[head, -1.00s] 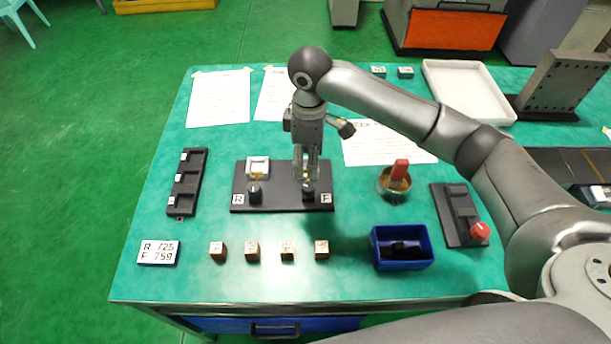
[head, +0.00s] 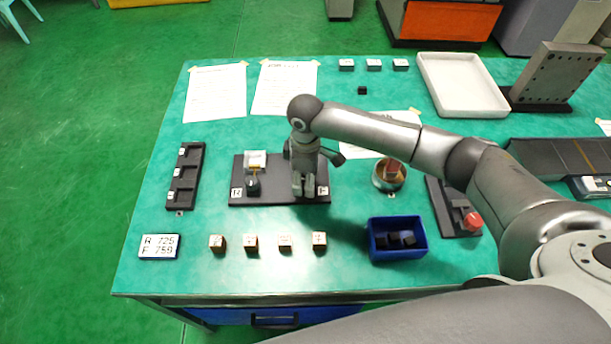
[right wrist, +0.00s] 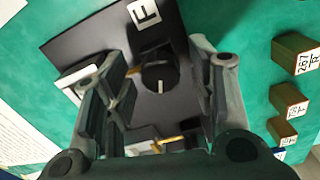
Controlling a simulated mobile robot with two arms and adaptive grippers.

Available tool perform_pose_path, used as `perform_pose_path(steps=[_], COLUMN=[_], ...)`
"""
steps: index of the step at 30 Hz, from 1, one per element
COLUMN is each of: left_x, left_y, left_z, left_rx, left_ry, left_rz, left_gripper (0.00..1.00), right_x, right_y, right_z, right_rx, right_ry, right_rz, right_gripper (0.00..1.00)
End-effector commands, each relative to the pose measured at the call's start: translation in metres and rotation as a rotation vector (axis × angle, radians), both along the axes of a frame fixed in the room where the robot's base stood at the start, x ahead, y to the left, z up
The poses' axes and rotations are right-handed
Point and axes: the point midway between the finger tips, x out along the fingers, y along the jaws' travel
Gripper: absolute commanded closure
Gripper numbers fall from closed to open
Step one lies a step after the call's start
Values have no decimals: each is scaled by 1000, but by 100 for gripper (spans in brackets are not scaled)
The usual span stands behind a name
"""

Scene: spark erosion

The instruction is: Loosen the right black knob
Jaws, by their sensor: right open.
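The black fixture plate (head: 285,199) lies on the green table, with labels R and F at its front corners. The right black knob, beside the F label (right wrist: 145,12), shows in the right wrist view (right wrist: 160,77) as a round dark knob with a pale pointer line. My right gripper (head: 305,194) points down over it and hides it in the head view. In the right wrist view my gripper's fingers (right wrist: 165,85) are open, one on each side of the knob; contact cannot be told. The left black knob (head: 253,186) stands near R. My left gripper is not in view.
Several small labelled blocks (head: 251,243) stand in a row in front of the plate. A blue bin (head: 398,256) with dark pieces and a round cup (head: 376,183) are to the right. A black slotted tray (head: 185,177) lies left. Table between is clear.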

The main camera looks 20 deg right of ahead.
Motion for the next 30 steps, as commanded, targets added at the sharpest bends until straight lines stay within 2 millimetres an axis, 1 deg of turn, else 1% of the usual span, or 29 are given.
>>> perform_pose_path(steps=[2, 3, 12, 13, 14, 23, 30], left_x=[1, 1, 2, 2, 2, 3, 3], left_y=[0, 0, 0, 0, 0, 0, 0], left_z=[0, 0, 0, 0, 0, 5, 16], left_rx=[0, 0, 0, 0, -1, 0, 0], left_ry=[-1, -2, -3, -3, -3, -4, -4], left_rz=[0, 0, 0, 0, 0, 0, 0], left_gripper=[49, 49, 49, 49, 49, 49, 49], right_x=[0, 0, 0, 0, 0, 0, 0], right_y=[0, 0, 0, 0, 0, 0, 1], right_z=[0, 0, 0, 0, 1, 2, 3], right_rx=[0, 0, 1, 1, 1, 0, 3], right_ry=[0, 0, 0, 0, 0, 1, 1], right_rz=[0, 0, 0, 0, 0, 42, 183], right_gripper=[49, 51, 90, 94, 95, 95, 95])
